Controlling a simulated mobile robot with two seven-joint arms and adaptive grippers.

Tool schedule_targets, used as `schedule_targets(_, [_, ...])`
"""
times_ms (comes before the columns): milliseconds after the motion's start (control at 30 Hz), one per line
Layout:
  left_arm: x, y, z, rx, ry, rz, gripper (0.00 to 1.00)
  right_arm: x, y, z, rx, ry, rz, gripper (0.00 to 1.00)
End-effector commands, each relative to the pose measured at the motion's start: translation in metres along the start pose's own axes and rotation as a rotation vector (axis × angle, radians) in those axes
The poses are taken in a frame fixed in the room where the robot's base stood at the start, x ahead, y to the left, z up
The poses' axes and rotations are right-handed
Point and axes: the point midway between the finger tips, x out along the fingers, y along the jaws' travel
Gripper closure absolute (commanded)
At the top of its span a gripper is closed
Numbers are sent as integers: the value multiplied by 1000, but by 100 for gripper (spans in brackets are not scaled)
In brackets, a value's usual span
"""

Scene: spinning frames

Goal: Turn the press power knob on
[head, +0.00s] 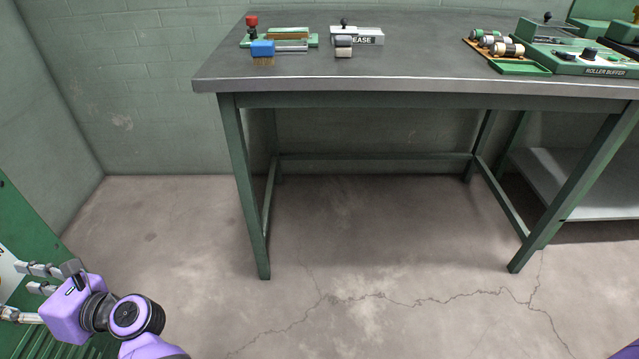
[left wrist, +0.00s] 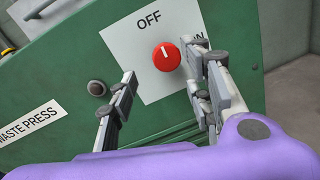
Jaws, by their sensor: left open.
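The press power knob (left wrist: 166,56) is round and red with a white mark, in the left wrist view. Its mark points up towards the word OFF on the white plate (left wrist: 143,45). The ON label is partly hidden behind a finger. The green waste press (left wrist: 60,70) carries the plate; it shows at the left edge of the head view (head: 18,215), where the knob is not visible. My left gripper (left wrist: 160,72) is open, facing the panel, its fingers to either side of the knob. I cannot tell whether they touch it. My right gripper is out of view.
A small dark button (left wrist: 97,87) sits on the press left of the plate. A grey-topped workbench (head: 420,60) stands ahead, holding small brushes, rollers and a green roller buffer (head: 580,62). The concrete floor (head: 180,240) between press and bench is clear.

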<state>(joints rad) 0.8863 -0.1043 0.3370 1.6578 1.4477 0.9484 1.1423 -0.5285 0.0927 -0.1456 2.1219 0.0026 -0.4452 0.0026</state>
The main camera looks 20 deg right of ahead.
Motion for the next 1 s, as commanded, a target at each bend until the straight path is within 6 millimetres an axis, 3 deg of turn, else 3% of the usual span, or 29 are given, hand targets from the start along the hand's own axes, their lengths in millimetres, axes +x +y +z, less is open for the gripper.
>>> schedule_targets(167, [12, -5, -7, -66, 40, 20, 54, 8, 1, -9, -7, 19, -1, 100])
schedule_targets(600, [74, -4, -8, -62, 36, 19, 54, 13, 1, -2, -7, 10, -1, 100])
schedule_targets(967, [80, -4, -8, -61, 38, 18, 54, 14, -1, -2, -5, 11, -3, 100])
schedule_targets(1000, [80, -4, -8, -61, 37, 18, 58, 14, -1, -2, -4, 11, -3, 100])
